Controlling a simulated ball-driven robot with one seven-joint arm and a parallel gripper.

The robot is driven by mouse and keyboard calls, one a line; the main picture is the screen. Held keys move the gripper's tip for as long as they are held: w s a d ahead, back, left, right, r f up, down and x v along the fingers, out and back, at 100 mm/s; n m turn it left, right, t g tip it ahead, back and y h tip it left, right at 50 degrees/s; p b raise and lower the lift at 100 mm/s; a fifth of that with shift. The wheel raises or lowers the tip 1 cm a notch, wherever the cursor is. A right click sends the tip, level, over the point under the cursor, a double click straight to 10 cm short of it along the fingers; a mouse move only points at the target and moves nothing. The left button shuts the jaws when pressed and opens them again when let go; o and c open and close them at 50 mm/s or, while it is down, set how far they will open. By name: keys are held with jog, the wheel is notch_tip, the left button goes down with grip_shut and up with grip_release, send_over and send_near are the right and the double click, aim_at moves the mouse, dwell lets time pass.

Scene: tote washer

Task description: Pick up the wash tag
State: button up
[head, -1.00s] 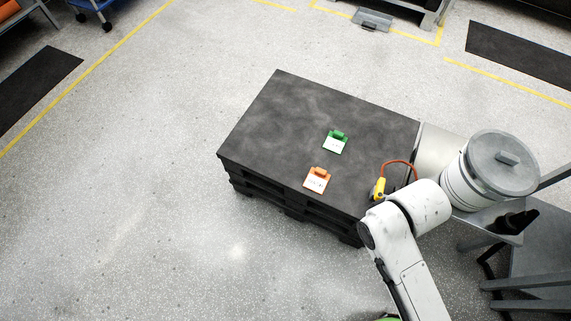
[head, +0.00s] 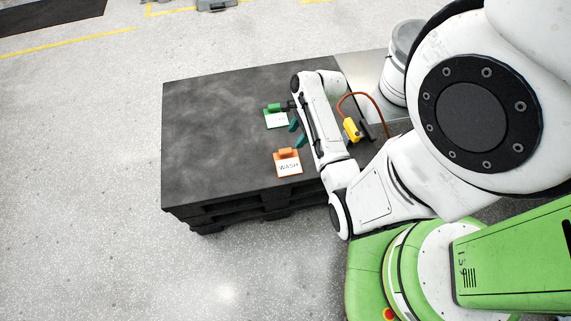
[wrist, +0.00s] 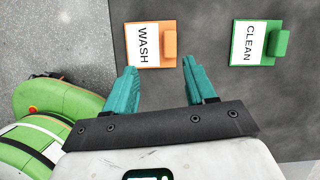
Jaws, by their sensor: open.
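The wash tag (head: 288,163) is an orange clip with a white card reading WASH, lying on the dark pallet top near its front edge. In the wrist view the wash tag (wrist: 168,42) is just beyond the fingertips, roughly in line with the gap between them. My gripper (head: 297,132) has two teal fingers spread apart and empty, above the pallet between the two tags. In the wrist view my gripper (wrist: 159,68) is also open, with nothing between its fingers.
A green CLEAN tag (head: 276,120) lies farther back on the dark pallet (head: 205,150), right of the wash tag in the wrist view (wrist: 281,43). A yellow handheld device (head: 352,130) with an orange cord is right of my forearm. The pallet's left side is clear.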

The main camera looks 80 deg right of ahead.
jog(key=d+f+m, duration=0.1)
jog(key=b, duration=0.2)
send_over(286, 151)
jog(key=s, duration=0.3)
jog(key=shift+m, duration=0.4)
jog(key=f, duration=0.5)
jog(key=shift+w+d+f, duration=0.15)
jog(key=shift+d, duration=0.25)
jog(key=shift+w+b+x, duration=0.2)
jog(key=shift+b+x, duration=0.15)
jog(key=shift+x, duration=0.9)
jog(key=shift+w+b+x, duration=0.2)
jog(key=shift+b+x, duration=0.15)
jog(key=shift+x, duration=0.9)
jog(key=shift+d, duration=0.2)
jog(key=shift+c, duration=0.4)
grip_shut()
